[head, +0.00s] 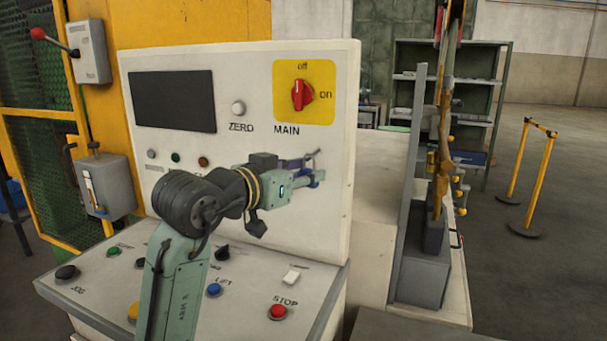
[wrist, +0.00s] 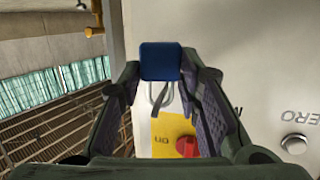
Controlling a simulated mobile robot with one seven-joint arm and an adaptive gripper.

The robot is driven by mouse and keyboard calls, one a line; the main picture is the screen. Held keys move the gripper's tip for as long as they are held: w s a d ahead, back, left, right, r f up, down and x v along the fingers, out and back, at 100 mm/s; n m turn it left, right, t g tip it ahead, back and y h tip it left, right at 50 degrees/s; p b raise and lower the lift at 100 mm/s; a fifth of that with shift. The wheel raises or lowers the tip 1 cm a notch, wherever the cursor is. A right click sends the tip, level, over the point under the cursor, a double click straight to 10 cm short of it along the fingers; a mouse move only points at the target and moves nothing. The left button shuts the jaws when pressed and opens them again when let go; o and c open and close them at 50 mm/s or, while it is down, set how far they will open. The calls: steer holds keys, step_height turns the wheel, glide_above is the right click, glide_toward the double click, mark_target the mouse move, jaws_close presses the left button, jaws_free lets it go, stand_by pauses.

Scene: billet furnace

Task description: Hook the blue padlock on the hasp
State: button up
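My gripper (head: 312,173) is in front of the upright panel, at the right end of my arm. In the wrist view my gripper (wrist: 160,70) has its two fingertips against the sides of the blue padlock (wrist: 160,60). The metal shackle shows below the body in that picture, in front of the white panel and the yellow switch plate. In the head view the padlock (head: 319,175) is small and partly covered by the fingers. It is below the yellow plate and looks clear of the panel. I cannot make out the hasp for certain in either view.
The yellow plate (head: 322,112) carries a red rotary switch (head: 302,95). The sloping desk (head: 125,285) has several buttons. A lever box (head: 104,185) stands at left. A grey post (head: 410,190) and several yellow padlocks (head: 459,197) are at right.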

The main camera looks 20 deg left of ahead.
steer(key=o, duration=0.5)
steer(key=shift+c, duration=0.2)
